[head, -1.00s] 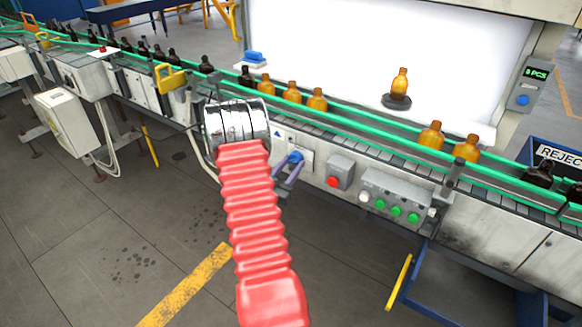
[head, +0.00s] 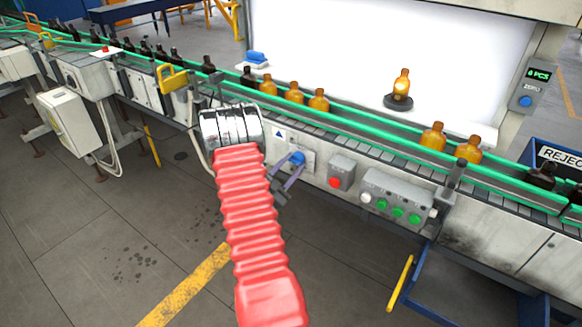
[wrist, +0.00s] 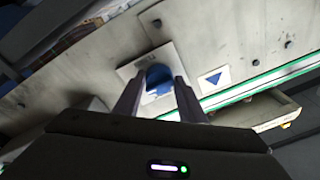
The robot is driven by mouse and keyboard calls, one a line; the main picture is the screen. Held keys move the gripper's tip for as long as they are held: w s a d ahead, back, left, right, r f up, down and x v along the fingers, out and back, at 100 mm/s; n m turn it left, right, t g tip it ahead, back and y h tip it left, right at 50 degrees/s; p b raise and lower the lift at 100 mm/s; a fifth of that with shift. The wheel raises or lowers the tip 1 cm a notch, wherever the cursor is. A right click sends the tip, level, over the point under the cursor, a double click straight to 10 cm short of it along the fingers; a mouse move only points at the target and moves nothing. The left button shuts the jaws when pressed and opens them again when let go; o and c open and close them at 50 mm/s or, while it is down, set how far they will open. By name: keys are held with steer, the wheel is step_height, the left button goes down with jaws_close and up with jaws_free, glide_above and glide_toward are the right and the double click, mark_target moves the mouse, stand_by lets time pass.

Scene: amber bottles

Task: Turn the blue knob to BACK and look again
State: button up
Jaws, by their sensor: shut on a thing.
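The blue knob (head: 297,158) sits on a pale plate on the conveyor's front panel. My gripper (head: 291,172) reaches it from the front left, and its two fingers close around the knob. In the wrist view the blue knob (wrist: 159,80) shows between the two grey fingertips of my gripper (wrist: 158,88), which hide its sides. Any lettering by the knob is too small to read. An amber bottle (head: 402,84) stands upright on a dark round stand (head: 398,103) before the bright white panel, with a glow in its lower part.
A grey box with a red button (head: 335,182) is right of the knob, then a box of green buttons (head: 397,212). Amber bottles (head: 295,93) and dark bottles stand on the conveyor behind green rails. A REJECT bin (head: 560,154) is at right.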

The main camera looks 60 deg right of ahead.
steer(key=o, duration=1)
steer(key=v, duration=1.3)
steer(key=shift+a+f, duration=0.2)
steer(key=shift+a, duration=0.2)
